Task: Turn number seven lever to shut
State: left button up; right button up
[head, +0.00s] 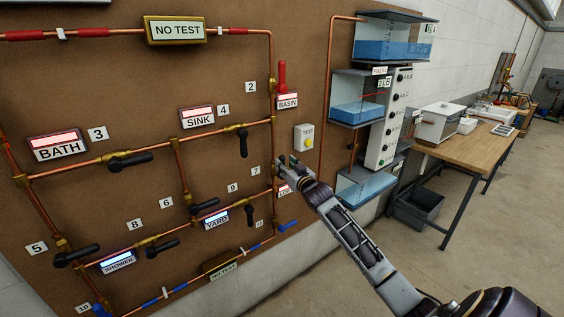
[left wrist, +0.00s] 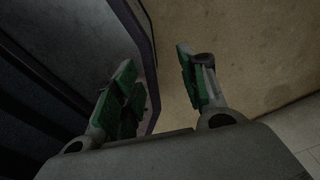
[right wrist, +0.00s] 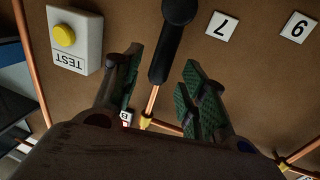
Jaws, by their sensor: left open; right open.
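The number seven plate (head: 256,170) is on the brown pipe board; it also shows upside down in the right wrist view (right wrist: 221,25). Beside it in that view is a black lever (right wrist: 172,40), lying in line with its copper pipe. My right gripper (head: 282,172) is at this lever and hides most of it in the head view. In the right wrist view its open fingers (right wrist: 163,66) stand on either side of the lever's lower part; I cannot tell whether they touch it. My left gripper (left wrist: 156,62) is open and empty, outside the head view.
A TEST box with a yellow button (right wrist: 64,36) is close beside the right gripper. A red lever (head: 282,76) is above and a blue lever (head: 288,226) below. Several other black levers are to the left. Water tanks (head: 395,40) and a bench (head: 475,150) are right.

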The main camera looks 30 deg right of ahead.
aim_at(283, 162)
jog(key=shift+w+d, duration=0.2)
jog(key=shift+w, duration=1.7)
jog(key=shift+c, duration=0.3)
grip_shut()
